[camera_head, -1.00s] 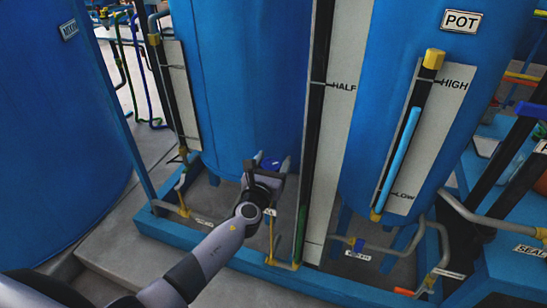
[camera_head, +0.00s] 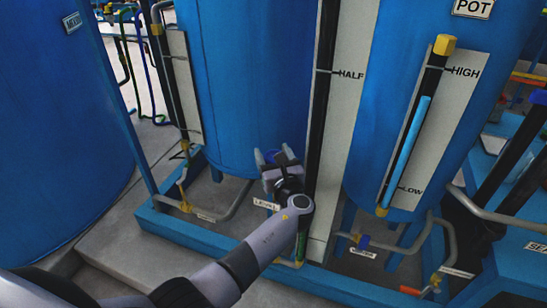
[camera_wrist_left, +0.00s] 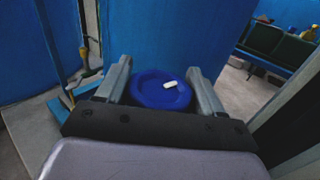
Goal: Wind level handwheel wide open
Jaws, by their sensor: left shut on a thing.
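The level handwheel is a small blue wheel (camera_head: 286,156) low in front of the middle blue tank, mostly behind my gripper in the head view. In the left wrist view the blue handwheel (camera_wrist_left: 160,90) sits between my two fingers, with a small white mark on its right side. My left gripper (camera_head: 279,165) is shut on the handwheel. In the wrist view its fingers (camera_wrist_left: 158,88) lie on either side of the rim. A white tag reading LEVEL (camera_head: 266,204) shows just below the gripper. My right gripper is not in view.
A tall gauge board marked HALF (camera_head: 345,110) stands close to the right of my gripper. Right of it, the POT tank carries a gauge (camera_head: 425,125) with HIGH and LOW marks. Pipes and a blue base frame (camera_head: 190,232) run below. Open grey floor (camera_head: 110,245) lies at left.

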